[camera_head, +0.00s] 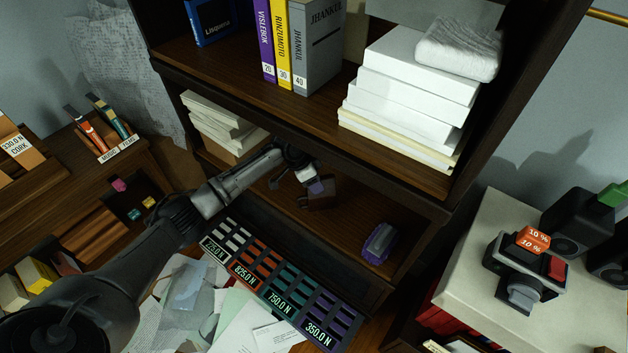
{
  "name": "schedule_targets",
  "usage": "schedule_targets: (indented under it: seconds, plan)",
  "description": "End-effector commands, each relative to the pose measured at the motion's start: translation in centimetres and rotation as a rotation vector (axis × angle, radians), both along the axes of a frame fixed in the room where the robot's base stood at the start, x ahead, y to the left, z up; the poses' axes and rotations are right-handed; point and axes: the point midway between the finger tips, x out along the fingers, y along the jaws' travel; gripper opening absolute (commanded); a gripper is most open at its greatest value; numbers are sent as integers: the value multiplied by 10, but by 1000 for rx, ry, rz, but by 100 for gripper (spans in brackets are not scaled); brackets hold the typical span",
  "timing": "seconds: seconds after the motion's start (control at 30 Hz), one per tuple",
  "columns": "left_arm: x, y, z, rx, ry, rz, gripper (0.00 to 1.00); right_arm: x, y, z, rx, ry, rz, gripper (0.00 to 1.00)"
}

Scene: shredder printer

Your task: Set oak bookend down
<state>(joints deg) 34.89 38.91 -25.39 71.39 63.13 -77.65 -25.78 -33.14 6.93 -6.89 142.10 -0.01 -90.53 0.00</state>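My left arm reaches in from the left to the lower shelf of the dark wooden bookcase. My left gripper (302,180) is over that shelf, small and in shadow. A dark brown block-like piece (318,195), which looks like the oak bookend, is right at its fingertips, at or just above the shelf board. A small purple patch shows between gripper and block. I cannot tell whether the fingers are closed on the block or whether it touches the shelf. My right gripper is not in view.
A purple-grey device (379,243) lies on the same shelf to the right. The upper shelf holds binders (317,45) and a white paper stack (410,92). A tray of coloured blocks (275,275) and loose papers are below. A white cabinet (470,275) stands right.

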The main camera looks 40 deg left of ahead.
Motion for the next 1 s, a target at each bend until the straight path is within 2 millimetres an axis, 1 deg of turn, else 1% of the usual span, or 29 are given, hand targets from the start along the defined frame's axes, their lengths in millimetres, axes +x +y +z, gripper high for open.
schedule_targets:
  seconds: [0.03,0.13,0.4,0.53,0.67,0.7,1.0]
  plan:
    - [0,0,0,0,0,0,56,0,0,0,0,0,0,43]
    - [0,0,0,0,0,0,65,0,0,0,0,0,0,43]
    - [0,0,2,0,-1,-1,66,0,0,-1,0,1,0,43]
    - [-2,4,14,1,-2,1,66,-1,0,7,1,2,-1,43]
    - [-8,11,36,0,0,-1,66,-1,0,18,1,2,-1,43]
    - [-15,19,32,2,5,3,66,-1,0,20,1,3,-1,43]
    - [-52,68,31,1,3,1,66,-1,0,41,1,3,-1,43]
